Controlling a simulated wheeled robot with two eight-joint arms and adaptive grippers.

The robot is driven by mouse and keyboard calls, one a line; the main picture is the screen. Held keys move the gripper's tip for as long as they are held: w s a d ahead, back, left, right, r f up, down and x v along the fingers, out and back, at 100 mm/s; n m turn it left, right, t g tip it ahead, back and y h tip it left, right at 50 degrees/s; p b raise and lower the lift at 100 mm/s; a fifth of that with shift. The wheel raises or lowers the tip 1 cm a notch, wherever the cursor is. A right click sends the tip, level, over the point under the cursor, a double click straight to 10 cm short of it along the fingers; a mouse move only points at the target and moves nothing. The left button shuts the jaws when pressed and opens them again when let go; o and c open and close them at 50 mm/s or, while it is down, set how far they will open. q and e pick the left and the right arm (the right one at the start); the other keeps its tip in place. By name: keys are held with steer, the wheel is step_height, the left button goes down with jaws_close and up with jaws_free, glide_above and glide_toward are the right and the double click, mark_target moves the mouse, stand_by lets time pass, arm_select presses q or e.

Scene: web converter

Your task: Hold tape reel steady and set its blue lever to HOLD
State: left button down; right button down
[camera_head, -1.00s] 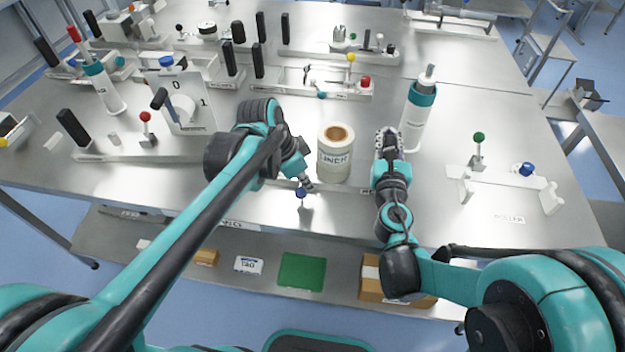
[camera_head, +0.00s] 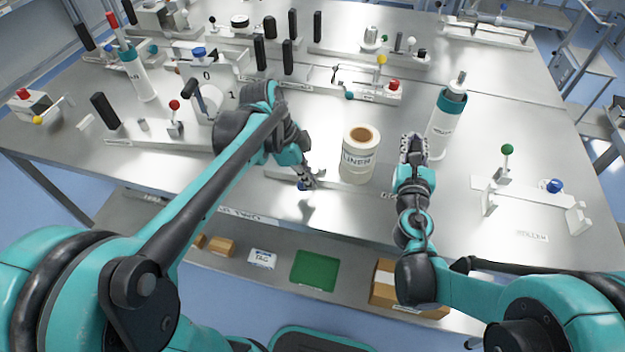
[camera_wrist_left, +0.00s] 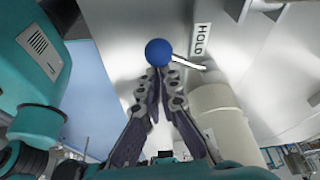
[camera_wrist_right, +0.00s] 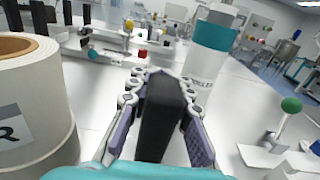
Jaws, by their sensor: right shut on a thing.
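The tape reel (camera_head: 359,158), a cream roll marked LINER, stands upright between my grippers. It also shows at the left of the right wrist view (camera_wrist_right: 35,115). The lever's blue ball (camera_head: 303,186) is low at the tips of my left gripper (camera_head: 310,178). In the left wrist view the ball (camera_wrist_left: 158,52) sits just beyond the close-set fingertips, and a thin pale rod runs right from it, below the HOLD label (camera_wrist_left: 201,39). Whether the fingers grip the lever is unclear. My right gripper (camera_wrist_right: 158,85) is shut on a black upright handle (camera_wrist_right: 161,115) beside the reel.
A teal-topped white bottle (camera_head: 445,122) stands behind my right gripper. A fixture with a green ball (camera_head: 507,149) is at the right. A 0/1 panel and a red-ball lever (camera_head: 174,105) are at the left. The tabletop's front edge is close below the blue ball.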

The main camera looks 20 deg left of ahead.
arm_select(q)
steer(key=shift+a, duration=0.15)
arm_select(e)
steer(key=shift+d, duration=0.1)
stand_by(0.3)
arm_select(q)
steer(key=v, duration=1)
steer(key=shift+w, duration=0.35)
steer(key=shift+w+r, duration=0.1)
steer(key=shift+w, duration=0.05)
arm_select(e)
steer(key=shift+w+r, duration=0.1)
steer(key=shift+w, duration=0.05)
arm_select(q)
steer(key=shift+r, duration=0.1)
arm_select(e)
steer(key=shift+r, duration=0.15)
steer(key=c, duration=1.3)
jaws_free()
